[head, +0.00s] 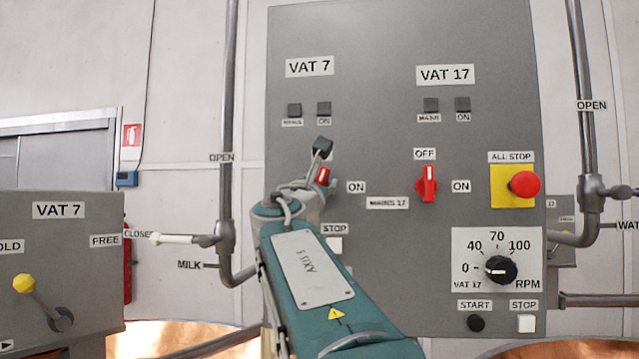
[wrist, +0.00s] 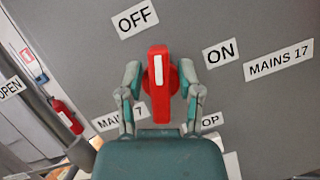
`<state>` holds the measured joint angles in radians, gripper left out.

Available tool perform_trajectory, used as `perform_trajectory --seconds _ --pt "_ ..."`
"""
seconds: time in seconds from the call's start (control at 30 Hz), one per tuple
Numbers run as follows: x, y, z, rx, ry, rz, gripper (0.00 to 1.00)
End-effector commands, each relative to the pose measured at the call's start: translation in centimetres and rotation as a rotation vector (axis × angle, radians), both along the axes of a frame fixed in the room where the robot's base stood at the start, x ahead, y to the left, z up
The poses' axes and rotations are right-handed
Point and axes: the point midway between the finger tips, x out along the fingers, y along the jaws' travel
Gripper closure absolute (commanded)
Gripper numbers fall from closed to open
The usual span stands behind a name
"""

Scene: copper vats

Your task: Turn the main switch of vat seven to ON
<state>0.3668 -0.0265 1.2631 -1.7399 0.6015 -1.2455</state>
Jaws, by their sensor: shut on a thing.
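The red main switch of vat seven shows in the wrist view (wrist: 160,88) and, partly hidden by my arm, in the head view (head: 324,175). Its white mark points between the OFF label (wrist: 135,18) and the ON label (wrist: 220,53), closer to OFF. My gripper (wrist: 160,78) is shut on the switch, with one finger on each side of the handle. In the head view my gripper (head: 321,166) is at the left half of the grey panel (head: 380,110), below the VAT 7 plate (head: 310,67). The switch's OFF label is hidden there.
The similar red vat 17 switch (head: 427,184) points up to OFF, right of mine. A red all-stop button (head: 525,184) and an RPM knob (head: 500,269) are farther right. A pipe with a white-handled valve (head: 175,239) runs left. A yellow-knobbed lever (head: 24,284) is on the left box.

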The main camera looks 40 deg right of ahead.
Motion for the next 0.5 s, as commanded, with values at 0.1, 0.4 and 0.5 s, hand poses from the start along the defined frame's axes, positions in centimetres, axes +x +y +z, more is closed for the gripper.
perform_trajectory --seconds 0.1,0.4,0.5 --pt "0.21 -0.09 -0.37 0.077 -0.079 0.002 1.00" --pt "0.07 -0.27 -0.57 0.262 -0.295 0.000 1.00" --pt "0.07 -0.29 -0.68 0.324 -0.367 0.001 1.00"
